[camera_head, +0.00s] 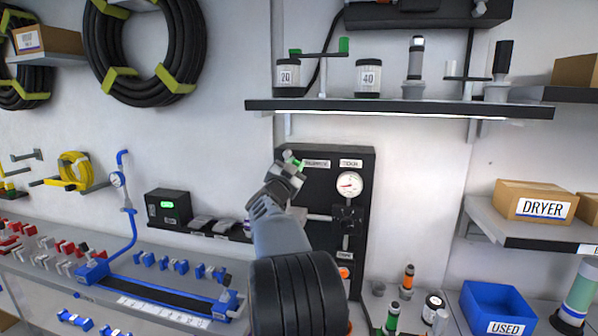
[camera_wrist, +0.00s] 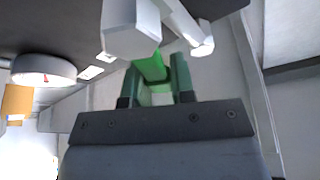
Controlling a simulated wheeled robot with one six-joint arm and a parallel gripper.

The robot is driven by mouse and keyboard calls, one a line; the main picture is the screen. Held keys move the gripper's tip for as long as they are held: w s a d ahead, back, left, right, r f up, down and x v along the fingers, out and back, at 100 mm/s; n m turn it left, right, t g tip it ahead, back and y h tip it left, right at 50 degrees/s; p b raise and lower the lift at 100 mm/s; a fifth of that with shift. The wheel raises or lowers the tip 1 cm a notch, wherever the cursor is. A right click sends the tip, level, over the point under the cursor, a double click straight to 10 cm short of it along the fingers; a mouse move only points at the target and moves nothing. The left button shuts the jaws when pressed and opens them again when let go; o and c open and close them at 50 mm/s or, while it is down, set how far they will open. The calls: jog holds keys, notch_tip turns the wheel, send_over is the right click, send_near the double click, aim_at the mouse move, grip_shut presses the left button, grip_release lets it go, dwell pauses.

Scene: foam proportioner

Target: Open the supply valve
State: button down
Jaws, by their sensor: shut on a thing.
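My gripper (camera_head: 291,162) is at the upper left of the black panel (camera_head: 363,162). It also shows in the wrist view (camera_wrist: 157,86), with its two dark green fingers shut on a bright green handle (camera_wrist: 153,66), which I take to be the supply valve's. A small green part of this handle (camera_head: 299,163) shows in the head view. In the wrist view, a pale faceted part (camera_wrist: 132,30) and a pale rod sit just beyond the handle. My wrist and arm hide much of the panel's left side, and the valve's full position is hard to tell.
A round gauge (camera_head: 349,184) sits on the panel right of my gripper, above a dark square fitting (camera_head: 348,218). A lit shelf (camera_head: 400,107) with jars and tools overhangs the panel. A small black box (camera_head: 168,207) stands to the left.

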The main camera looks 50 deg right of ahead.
jog(key=n, duration=0.1)
jog(key=w+n+t, duration=0.1)
jog(key=n, duration=0.1)
jog(key=n+t, duration=0.1)
jog(key=shift+w+a+r+n, duration=0.25)
jog(key=shift+w+a+n, duration=0.1)
jog(key=shift+a+n, duration=0.05)
jog(key=shift+w+a+r+n+t+y, duration=0.1)
jog(key=shift+w+n+t+y, duration=0.2)
jog(key=shift+n, duration=0.35)
jog(key=shift+w+a+f+n+t+y, duration=0.1)
jog(key=shift+w+a+n+t, duration=0.05)
jog(key=shift+n+t, duration=0.4)
jog(key=shift+w+a+r+n+t+y, duration=0.1)
jog(key=shift+w+n+t+y, duration=0.15)
jog(key=shift+n, duration=0.45)
jog(key=c, duration=1)
grip_release()
jog(key=shift+o, duration=0.2)
jog(key=shift+a, duration=0.1)
jog(key=b+v, duration=0.4)
jog(key=v, duration=0.9)
jog(key=shift+s+a+b, duration=0.25)
jog(key=shift+b, duration=0.15)
